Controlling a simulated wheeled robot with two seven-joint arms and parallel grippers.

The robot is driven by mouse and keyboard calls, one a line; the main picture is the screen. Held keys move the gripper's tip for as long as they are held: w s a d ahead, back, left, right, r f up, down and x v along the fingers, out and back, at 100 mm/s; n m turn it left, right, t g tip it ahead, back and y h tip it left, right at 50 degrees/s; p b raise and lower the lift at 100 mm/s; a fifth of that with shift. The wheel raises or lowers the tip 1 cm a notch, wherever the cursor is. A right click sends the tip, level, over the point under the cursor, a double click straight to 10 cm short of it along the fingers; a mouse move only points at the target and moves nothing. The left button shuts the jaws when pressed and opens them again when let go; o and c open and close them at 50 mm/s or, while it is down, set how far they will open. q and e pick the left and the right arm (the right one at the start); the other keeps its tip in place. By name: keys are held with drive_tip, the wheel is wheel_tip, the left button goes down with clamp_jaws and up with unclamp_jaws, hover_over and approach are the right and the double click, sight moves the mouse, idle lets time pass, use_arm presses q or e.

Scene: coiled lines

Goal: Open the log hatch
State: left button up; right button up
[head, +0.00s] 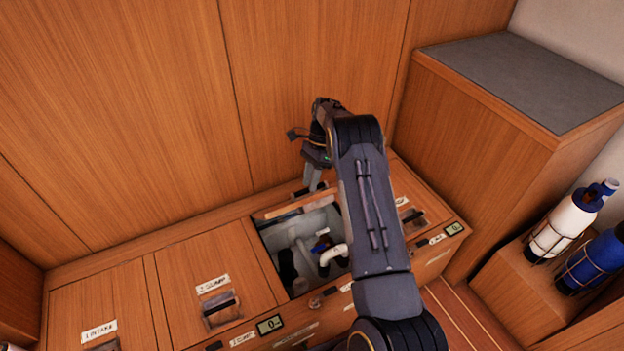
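A row of wooden floor hatches runs along the panelled wall. I can read "1 INTAKE" on the far left hatch (75,310) and "2 SUMP" on the one beside it (195,265). No label that I can read says "LOG". Right of the sump hatch is an open compartment (275,238) with a grey interior and white and dark pipes. Another hatch (425,207) at the right has a small label and dark handle, partly behind my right arm. My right gripper (315,182) points down at the open compartment's back edge; its fingers are partly hidden. My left gripper is out of view.
A tall wooden cabinet (480,125) with a grey top stands at the right. White (562,228) and blue (597,262) bottles sit in racks beyond it. Small displays (270,324) line the hatches' front edge. The wall (120,120) rises close behind.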

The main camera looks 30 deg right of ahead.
drive_tip(key=shift+o, duration=1.2)
drive_tip(key=shift+w+f, duration=0.15)
drive_tip(key=shift+f, duration=0.15)
drive_tip(key=shift+a, duration=0.1)
drive_tip(key=shift+r, duration=0.15)
drive_tip(key=shift+d+r, duration=0.2)
drive_tip(key=v, duration=0.7)
drive_tip(key=shift+p, duration=0.45)
drive_tip(key=shift+d+r, duration=0.1)
drive_tip(key=shift+d+r, duration=0.1)
drive_tip(key=shift+r, duration=0.05)
